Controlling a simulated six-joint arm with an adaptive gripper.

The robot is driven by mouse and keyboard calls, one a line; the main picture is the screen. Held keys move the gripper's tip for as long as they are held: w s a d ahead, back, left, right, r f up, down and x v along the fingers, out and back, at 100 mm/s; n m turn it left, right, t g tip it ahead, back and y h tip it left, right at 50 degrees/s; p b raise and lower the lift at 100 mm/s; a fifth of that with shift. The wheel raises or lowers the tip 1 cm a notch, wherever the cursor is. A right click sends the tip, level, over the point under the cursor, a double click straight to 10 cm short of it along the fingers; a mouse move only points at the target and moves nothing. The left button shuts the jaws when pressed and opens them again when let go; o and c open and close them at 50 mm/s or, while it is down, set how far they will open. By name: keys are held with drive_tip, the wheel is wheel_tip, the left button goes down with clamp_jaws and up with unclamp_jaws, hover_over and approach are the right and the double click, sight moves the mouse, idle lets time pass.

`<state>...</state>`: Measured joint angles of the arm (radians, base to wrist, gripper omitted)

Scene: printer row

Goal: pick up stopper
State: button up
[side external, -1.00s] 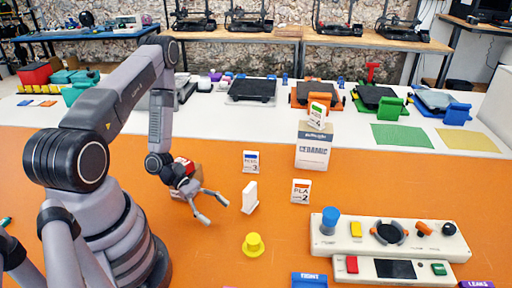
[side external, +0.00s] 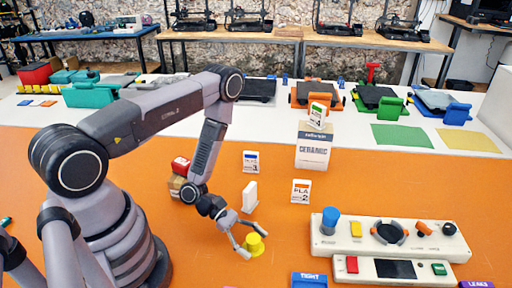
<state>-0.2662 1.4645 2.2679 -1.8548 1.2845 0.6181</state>
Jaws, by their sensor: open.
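The stopper looks to be the small yellow flanged piece (side external: 254,245) standing on the orange table in the side external view. My gripper (side external: 246,247) is open right at it, with its fingers pointing down and to the right. One finger overlaps the left part of the yellow piece in the picture. I cannot tell whether the fingers touch it or straddle it.
A white block (side external: 250,196) stands just behind my gripper. A PLA card (side external: 301,191) and a ceramic box (side external: 313,150) stand farther back. A control panel (side external: 390,235) lies to the right, and a blue TIGHT block (side external: 309,280) is at the front.

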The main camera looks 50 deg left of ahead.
drive_tip(key=shift+c, duration=0.2)
clamp_jaws()
idle(0.3)
